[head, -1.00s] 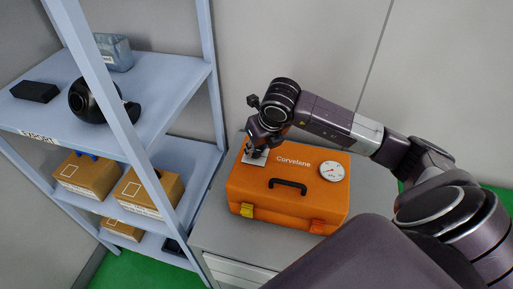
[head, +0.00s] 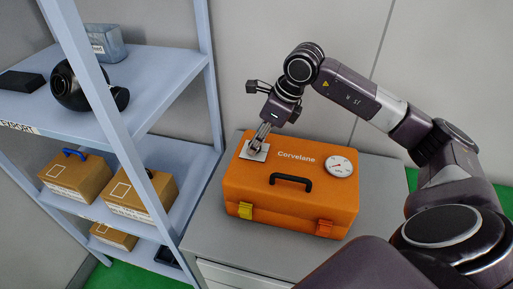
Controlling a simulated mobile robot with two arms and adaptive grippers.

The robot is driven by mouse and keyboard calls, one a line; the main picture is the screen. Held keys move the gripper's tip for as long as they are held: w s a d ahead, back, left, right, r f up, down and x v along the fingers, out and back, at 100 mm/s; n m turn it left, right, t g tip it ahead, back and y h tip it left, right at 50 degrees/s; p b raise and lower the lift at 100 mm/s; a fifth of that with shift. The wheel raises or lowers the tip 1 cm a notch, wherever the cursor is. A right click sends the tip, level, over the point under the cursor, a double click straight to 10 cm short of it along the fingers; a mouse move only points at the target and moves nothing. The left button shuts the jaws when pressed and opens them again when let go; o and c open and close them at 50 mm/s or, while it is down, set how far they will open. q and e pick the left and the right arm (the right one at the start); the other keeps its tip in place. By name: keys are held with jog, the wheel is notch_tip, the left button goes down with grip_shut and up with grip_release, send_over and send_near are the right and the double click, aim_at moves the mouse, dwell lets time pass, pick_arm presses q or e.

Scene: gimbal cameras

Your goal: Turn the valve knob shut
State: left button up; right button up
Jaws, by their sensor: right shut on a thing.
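An orange case (head: 290,206) marked "Corvelane" lies on a grey cabinet. A pale square plate (head: 246,154) is at the back left of its top. My right gripper (head: 257,146) points down at this plate, its fingers shut on the valve knob. The fingers mostly hide the knob, so its angle cannot be read. A round white gauge (head: 341,166) sits on the right of the case top. My left gripper is not in view.
The case has a black handle (head: 290,182), a yellow latch (head: 245,211) and an orange latch (head: 324,228). A blue-grey shelf rack (head: 163,80) with several cardboard boxes stands close on the left. The grey cabinet top (head: 205,215) is bare around the case.

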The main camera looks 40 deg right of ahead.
jog(key=n, duration=0.2)
jog(key=n+g+y+b, duration=0.1)
jog(key=n, duration=0.1)
jog(key=shift+w+d+n, duration=0.15)
jog(key=shift+w+n, duration=0.05)
jog(key=shift+n, duration=0.1)
jog(key=shift+w+n+g+y+b, duration=0.1)
jog(key=shift+n+g+y+b, duration=0.3)
jog(key=shift+n, duration=0.85)
jog(key=shift+n+g+y+b, duration=0.1)
jog(key=shift+n+g, duration=0.6)
jog(key=shift+n, duration=0.55)
jog(key=o, duration=1.2)
jog(key=shift+c, duration=0.2)
jog(key=shift+r, duration=0.15)
jog(key=v, duration=1.2)
